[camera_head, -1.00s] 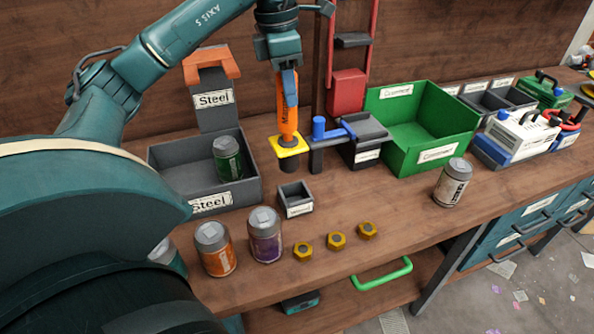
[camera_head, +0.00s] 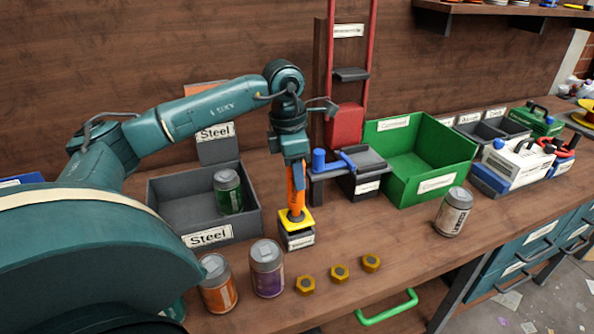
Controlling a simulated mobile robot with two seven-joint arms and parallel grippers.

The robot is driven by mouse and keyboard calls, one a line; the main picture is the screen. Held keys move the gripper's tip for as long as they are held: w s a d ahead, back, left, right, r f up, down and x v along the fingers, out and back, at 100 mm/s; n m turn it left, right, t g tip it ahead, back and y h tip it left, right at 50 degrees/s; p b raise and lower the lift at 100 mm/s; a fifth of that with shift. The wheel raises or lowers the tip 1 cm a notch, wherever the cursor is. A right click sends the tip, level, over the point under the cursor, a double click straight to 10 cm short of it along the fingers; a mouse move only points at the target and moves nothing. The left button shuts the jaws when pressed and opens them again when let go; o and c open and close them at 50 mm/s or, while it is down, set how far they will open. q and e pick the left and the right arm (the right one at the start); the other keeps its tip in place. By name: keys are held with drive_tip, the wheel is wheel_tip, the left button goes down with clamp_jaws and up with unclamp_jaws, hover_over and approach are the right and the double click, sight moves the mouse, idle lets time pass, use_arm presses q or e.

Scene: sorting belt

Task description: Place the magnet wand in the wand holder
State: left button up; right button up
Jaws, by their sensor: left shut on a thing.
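The magnet wand (camera_head: 296,203) is upright, with an orange handle and a yellow square plate near its lower end. My left gripper (camera_head: 294,165) is shut on the top of its handle, pointing straight down. I cannot tell whether the plate rests on the rim. My right gripper is not in view.
The grey Steel bin (camera_head: 190,187) with a green can (camera_head: 228,190) is left of the holder. A blue-handled clamp (camera_head: 330,162) and a green bin (camera_head: 420,160) are to the right.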

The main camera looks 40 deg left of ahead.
use_arm(q)
drive_tip(key=shift+f+b, duration=0.35)
drive_tip(key=shift+f, duration=0.05)
drive_tip(key=shift+s+d+f, duration=0.1)
drive_tip(key=shift+s+f, duration=0.05)
drive_tip(key=shift+f, duration=0.1)
drive_tip(key=shift+c, duration=0.5)
drive_tip(key=o, duration=1)
drive_tip(key=shift+f, duration=0.15)
drive_tip(key=shift+o, duration=1)
drive_tip(key=shift+r, duration=0.25)
